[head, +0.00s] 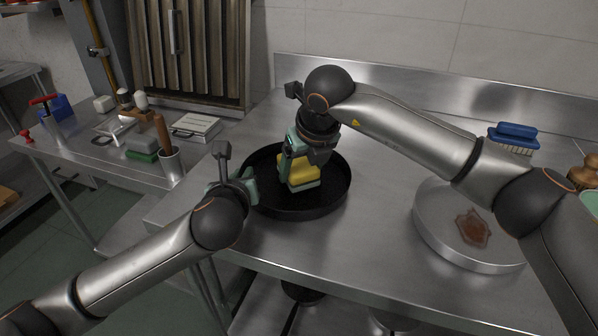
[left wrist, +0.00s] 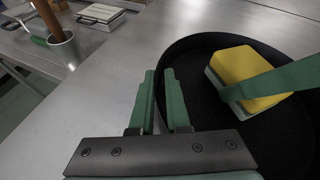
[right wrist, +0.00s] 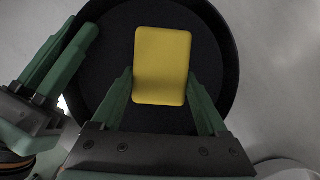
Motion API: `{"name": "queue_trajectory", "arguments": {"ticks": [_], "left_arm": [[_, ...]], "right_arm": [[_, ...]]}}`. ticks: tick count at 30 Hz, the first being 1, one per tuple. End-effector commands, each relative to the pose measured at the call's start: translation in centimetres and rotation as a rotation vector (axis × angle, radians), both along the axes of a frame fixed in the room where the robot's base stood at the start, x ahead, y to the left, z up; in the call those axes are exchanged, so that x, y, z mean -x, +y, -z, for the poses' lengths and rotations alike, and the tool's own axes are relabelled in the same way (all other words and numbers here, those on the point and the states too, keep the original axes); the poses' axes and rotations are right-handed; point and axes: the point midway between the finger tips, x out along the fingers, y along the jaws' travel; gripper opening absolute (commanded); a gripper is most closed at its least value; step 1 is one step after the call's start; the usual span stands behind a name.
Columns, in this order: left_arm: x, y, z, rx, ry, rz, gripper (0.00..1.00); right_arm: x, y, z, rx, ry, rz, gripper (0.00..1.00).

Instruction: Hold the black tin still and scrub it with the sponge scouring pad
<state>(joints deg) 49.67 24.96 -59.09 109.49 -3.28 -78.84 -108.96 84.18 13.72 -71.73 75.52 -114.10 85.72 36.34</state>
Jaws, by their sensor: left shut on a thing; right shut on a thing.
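The black tin (head: 325,200) is a round, shallow pan on the steel table; it also shows in the left wrist view (left wrist: 200,120) and the right wrist view (right wrist: 213,60). My left gripper (head: 246,186) is shut on the tin's rim at its left side; its fingers show in the left wrist view (left wrist: 163,100). The sponge scouring pad (head: 300,172) is yellow with a green-grey layer below. It shows in the left wrist view (left wrist: 250,75) and the right wrist view (right wrist: 162,65). My right gripper (head: 298,155) is shut on the sponge, inside the tin. The sponge's underside contact is hidden.
A round silver tin (head: 440,235) with a brown stain stands at the right. A blue brush (head: 514,137) lies behind it. A side table at the left holds a utensil pot (head: 173,167) and a pale box (head: 196,127). The table between the two tins is clear.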

Motion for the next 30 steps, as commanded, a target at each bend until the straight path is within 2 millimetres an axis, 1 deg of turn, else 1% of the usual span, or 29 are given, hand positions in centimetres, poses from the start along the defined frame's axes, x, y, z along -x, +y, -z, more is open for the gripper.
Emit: {"name": "queue_trajectory", "arguments": {"ticks": [1,7,15,21,25,30], "left_arm": [[0.1,0.0,0.4,-0.003,0.009,0.001,0.0],[0.1,0.0,0.4,-0.003,0.009,0.0,0.0],[0.1,0.0,0.4,-0.003,0.009,0.0,0.0],[0.1,0.0,0.4,-0.003,0.009,0.001,0.0],[0.1,0.0,0.4,-0.003,0.009,0.0,0.0],[0.1,0.0,0.4,-0.003,0.009,0.0,0.0]], "right_arm": [[-0.1,-0.2,0.3,0.005,0.004,0.003,0.32],[0.1,-0.3,0.1,0.006,0.004,0.002,0.32],[2.1,0.6,0.1,0.005,0.003,-0.001,0.32],[3.1,1.0,0.0,0.004,0.003,0.0,0.32],[3.0,1.0,0.0,0.004,0.003,0.002,0.32],[1.9,0.6,0.1,0.004,0.003,0.004,0.32]]}}
